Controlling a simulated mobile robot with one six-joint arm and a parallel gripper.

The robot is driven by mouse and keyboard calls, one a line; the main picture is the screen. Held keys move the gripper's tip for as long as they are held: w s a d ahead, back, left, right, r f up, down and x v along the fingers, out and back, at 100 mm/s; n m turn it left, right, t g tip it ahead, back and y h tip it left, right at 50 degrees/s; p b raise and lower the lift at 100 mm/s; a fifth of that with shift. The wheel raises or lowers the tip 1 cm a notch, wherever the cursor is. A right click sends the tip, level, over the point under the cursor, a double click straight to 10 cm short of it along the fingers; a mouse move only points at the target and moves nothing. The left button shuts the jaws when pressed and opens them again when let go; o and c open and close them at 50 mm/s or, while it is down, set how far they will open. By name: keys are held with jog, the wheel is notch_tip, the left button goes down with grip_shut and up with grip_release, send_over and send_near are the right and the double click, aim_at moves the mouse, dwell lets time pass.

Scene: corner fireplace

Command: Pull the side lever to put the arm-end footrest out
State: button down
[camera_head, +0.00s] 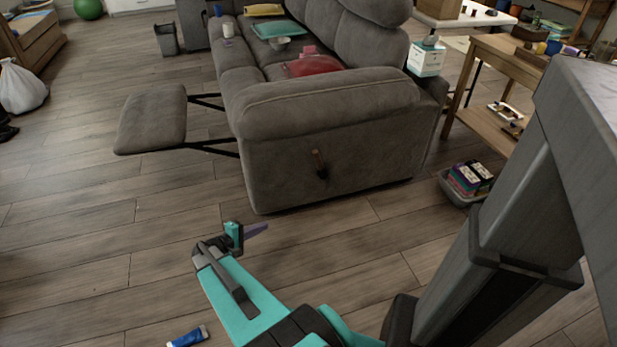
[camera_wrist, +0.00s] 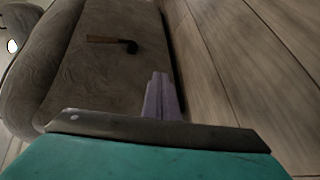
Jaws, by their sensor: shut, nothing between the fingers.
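The grey sofa (camera_head: 340,135) stands with its near arm end facing me. The side lever (camera_head: 319,164) is a short brown handle on that side panel; it also shows in the wrist view (camera_wrist: 112,41). The footrest (camera_head: 152,119) at this end is raised and held out to the left on dark metal struts. My gripper (camera_head: 257,230) is in front of the sofa's side, left of the lever and apart from it. Its purple fingers (camera_wrist: 161,97) are closed together and empty.
A blue tube (camera_head: 188,337) lies on the floor at the front left. A grey bin with colourful boxes (camera_head: 466,184) stands right of the sofa, beside a wooden table (camera_head: 488,64). A white bag (camera_head: 22,88) sits at the far left.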

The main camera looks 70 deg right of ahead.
jog(key=s+d+r+h+b, duration=0.1)
jog(key=d+r+h+b, duration=0.1)
jog(key=d+b, duration=0.3)
jog(key=d+r+h+b, duration=0.2)
jog(key=d+h+b, duration=0.2)
jog(key=d, duration=1)
jog(key=shift+s+d+n+h+b, duration=0.2)
jog(key=shift+s+n+h+b, duration=0.1)
jog(key=shift+s+h+b, duration=0.15)
jog(key=b, duration=0.3)
send_near(320, 165)
jog(key=w+d, duration=0.4)
jog(key=w, duration=0.1)
jog(key=shift+s+d+r+b, duration=0.3)
jog(key=shift+s+d+r, duration=0.1)
jog(key=shift+s, duration=0.2)
jog(key=shift+s+d+r+b, duration=0.25)
jog(key=shift+s+d+r, duration=0.1)
jog(key=shift+s, duration=0.3)
jog(key=shift+s+d+r+b, duration=0.3)
jog(key=shift+s+d+r, duration=0.1)
jog(key=shift+s, duration=0.2)
jog(key=shift+w+r, duration=0.1)
jog(key=shift+w, duration=0.05)
